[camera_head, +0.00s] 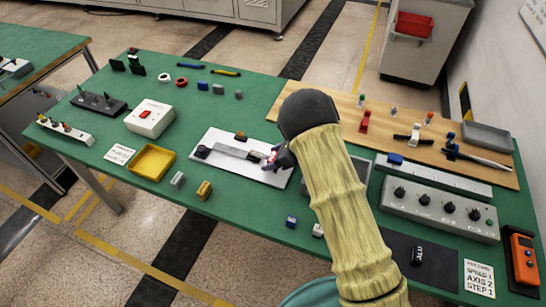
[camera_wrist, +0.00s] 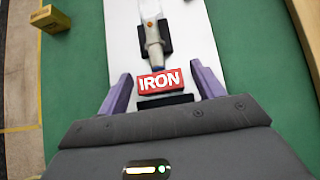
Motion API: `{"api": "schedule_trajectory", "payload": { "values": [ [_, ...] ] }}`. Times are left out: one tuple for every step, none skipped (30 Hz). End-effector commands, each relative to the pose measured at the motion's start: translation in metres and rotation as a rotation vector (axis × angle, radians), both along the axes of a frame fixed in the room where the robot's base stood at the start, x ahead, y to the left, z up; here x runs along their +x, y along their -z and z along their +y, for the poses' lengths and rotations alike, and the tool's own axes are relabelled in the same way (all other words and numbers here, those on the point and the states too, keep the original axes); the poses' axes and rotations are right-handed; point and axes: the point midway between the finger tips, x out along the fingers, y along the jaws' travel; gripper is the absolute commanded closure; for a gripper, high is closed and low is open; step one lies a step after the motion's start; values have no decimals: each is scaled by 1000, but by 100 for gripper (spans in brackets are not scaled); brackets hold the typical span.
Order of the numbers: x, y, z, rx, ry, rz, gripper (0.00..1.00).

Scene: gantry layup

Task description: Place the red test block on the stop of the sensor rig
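The red test block (camera_wrist: 160,82), lettered IRON in white, lies on the white board of the sensor rig (camera_wrist: 120,40). It sits against or partly over a black piece (camera_wrist: 165,101), perhaps the stop; I cannot tell which. The grey sensor tip (camera_wrist: 155,52) points at the block's far side. My gripper (camera_wrist: 161,72) is open, with a purple finger on each side of the block and a gap at both. In the head view, the rig (camera_head: 225,144) lies mid-table, the block (camera_head: 271,157) shows as a small red patch, and my gripper (camera_head: 280,160) partly hides it.
A white box with a red button (camera_head: 150,118) stands farther left. A grey knob panel (camera_head: 440,208) and a wooden board (camera_head: 480,140) with tools lie to the right.

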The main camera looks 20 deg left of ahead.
Motion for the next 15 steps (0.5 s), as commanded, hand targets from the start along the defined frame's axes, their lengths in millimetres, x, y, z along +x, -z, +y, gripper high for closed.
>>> {"api": "schedule_trajectory", "payload": {
  "values": [
    [0,0,0,0,0,0,33],
    [0,0,0,0,0,0,33],
    [0,0,0,0,0,0,33],
    [0,-1,0,0,0,0,33],
    [0,-1,0,0,0,0,33],
    [0,-3,0,0,0,0,33],
    [0,-4,0,0,0,0,33],
    [0,-5,-2,0,1,-1,33],
    [0,-8,-5,1,2,-2,33],
    [0,-10,-8,2,3,-2,33],
    [0,-13,-11,2,3,-2,33],
    [0,-18,-15,2,2,-2,33],
    [-1,-22,-19,3,2,-2,33],
    [-1,-25,-23,3,4,-1,33],
    [-1,-31,-29,3,2,-2,33]
  ]
}}
